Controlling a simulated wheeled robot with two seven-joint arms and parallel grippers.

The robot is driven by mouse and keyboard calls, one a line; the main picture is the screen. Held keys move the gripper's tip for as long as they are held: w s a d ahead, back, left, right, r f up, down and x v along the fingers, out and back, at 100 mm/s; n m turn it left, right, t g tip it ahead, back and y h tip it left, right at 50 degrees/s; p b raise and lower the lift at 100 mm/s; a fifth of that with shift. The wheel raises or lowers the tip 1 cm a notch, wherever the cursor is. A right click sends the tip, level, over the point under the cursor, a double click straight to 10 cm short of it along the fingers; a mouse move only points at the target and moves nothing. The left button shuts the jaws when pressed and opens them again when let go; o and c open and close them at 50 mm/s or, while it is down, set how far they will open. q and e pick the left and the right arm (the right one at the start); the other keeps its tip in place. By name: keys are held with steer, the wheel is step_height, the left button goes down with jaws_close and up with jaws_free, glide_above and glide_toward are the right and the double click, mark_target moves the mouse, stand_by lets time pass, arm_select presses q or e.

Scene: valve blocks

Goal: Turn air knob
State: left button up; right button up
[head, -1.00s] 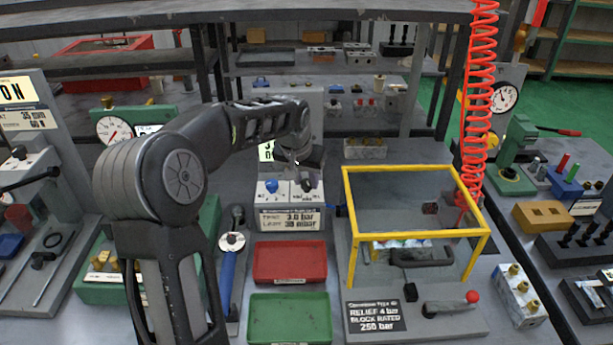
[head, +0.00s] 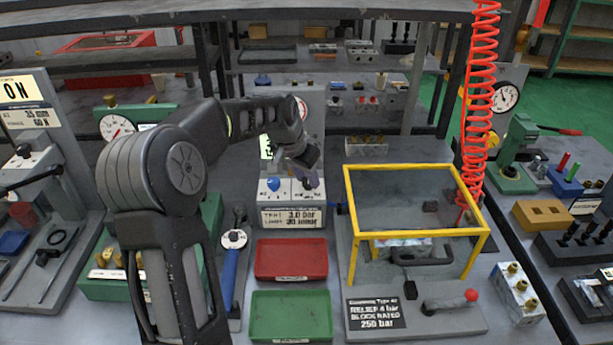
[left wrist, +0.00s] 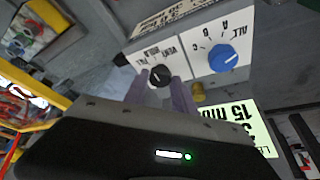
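A control box (head: 291,216) with a white top carries a blue knob (head: 273,184) and a black knob. In the left wrist view the blue knob (left wrist: 222,58) sits by the marks A, B, C and ALL. The black knob (left wrist: 160,75) sits by FILL, HOLD and VENT, with a white pointer line. My left gripper (head: 311,180) is over the right part of the box. In the left wrist view its two fingers (left wrist: 160,82) stand apart, one on each side of the black knob. Whether they touch it is unclear. My right gripper is out of view.
Red (head: 291,260) and green (head: 290,316) trays lie in front of the box. A yellow-framed guard (head: 352,240) stands to the right, with a red coiled hose (head: 478,110) behind. A pale green display (left wrist: 246,122) is next to the box.

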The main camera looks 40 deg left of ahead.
arm_select(q)
steer(key=o, duration=0.4)
steer(key=v, duration=0.7)
steer(key=shift+s+r+b, duration=0.2)
steer(key=shift+r+b, duration=0.15)
stand_by(0.3)
